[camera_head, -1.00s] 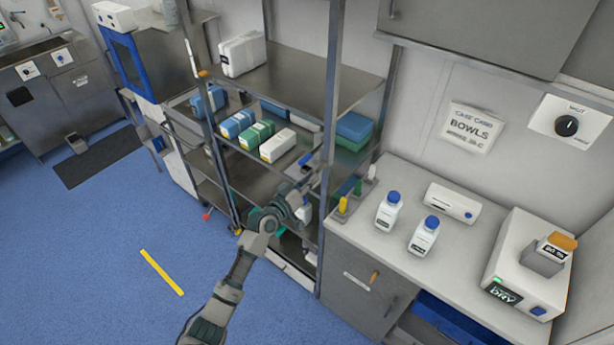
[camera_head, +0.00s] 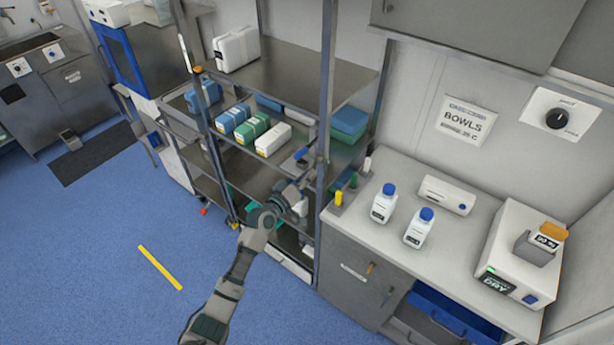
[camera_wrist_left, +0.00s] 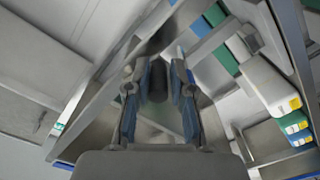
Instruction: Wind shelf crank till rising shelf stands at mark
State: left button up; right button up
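My left gripper (camera_head: 300,187) is at the front right post of the metal shelf rack (camera_head: 327,120). In the left wrist view its two fingers (camera_wrist_left: 158,95) stand close on either side of a dark cylinder (camera_wrist_left: 157,82), which looks like the crank handle; they appear shut on it. The crank itself is mostly hidden by my gripper and the post in the head view. A middle shelf (camera_head: 262,168) carries blue, green and white boxes; I cannot tell whether it is the rising shelf. No mark can be made out clearly. My right gripper is not in view.
A counter (camera_head: 400,262) stands right of the rack, with two white bottles (camera_head: 384,204) and a dryer box (camera_head: 515,260). Below it a blue drawer (camera_head: 450,312) stands open. A white box (camera_head: 236,48) is on the top shelf.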

pick_arm(q)
jog(key=shift+o, duration=0.9)
jog(key=v, duration=1.2)
jog(key=shift+w+f, duration=0.1)
jog(key=shift+f, duration=0.05)
